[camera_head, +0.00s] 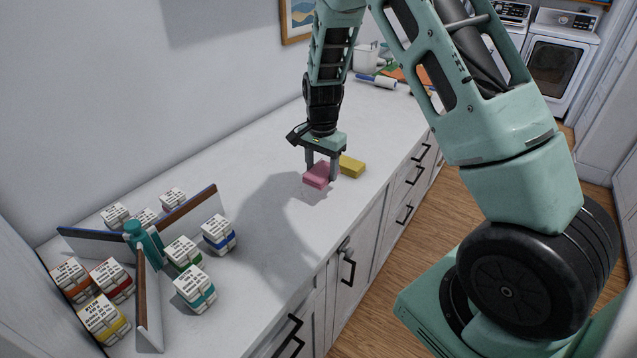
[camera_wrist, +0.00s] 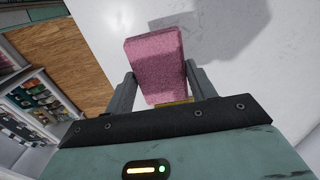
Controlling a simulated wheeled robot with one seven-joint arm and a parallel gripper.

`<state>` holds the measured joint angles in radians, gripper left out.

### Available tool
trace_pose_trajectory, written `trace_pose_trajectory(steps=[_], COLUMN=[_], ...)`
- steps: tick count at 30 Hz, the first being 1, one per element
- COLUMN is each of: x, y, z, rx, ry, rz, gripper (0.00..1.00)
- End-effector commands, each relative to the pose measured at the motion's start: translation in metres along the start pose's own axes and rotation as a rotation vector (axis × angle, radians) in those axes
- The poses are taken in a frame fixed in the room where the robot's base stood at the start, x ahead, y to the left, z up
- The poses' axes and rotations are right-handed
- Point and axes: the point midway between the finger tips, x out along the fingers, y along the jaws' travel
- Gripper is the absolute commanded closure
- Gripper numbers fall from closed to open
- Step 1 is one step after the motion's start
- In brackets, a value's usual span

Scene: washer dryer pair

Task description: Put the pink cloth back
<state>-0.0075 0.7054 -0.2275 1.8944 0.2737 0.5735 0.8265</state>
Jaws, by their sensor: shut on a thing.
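The pink cloth (camera_head: 318,175) is a small folded pink block at the white counter, toward its front edge. My gripper (camera_head: 321,172) points down and is shut on it. In the wrist view the pink cloth (camera_wrist: 156,62) sits between the two fingers of my gripper (camera_wrist: 160,85). I cannot tell whether the cloth touches the counter or is held just above it. A yellow block (camera_head: 352,166), like a folded cloth, lies on the counter just right of the pink one; a sliver of it shows below the pink cloth in the wrist view (camera_wrist: 178,102).
A divider with a teal hub (camera_head: 143,240) stands at the counter's near left, with several small labelled boxes (camera_head: 183,252) around it. A roller (camera_head: 378,81) and other items lie at the far end. The counter (camera_head: 250,150) between is clear. Drawers with black handles (camera_head: 348,267) line the front.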

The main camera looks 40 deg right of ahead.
Motion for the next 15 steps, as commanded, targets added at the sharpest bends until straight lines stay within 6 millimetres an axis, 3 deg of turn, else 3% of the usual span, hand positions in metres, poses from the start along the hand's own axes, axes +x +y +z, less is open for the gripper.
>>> trace_pose_trajectory(steps=[15], x=[0.058], y=[0.0], z=[0.0], rx=[-0.002], ry=[0.0], rz=[0.0], gripper=[0.66])
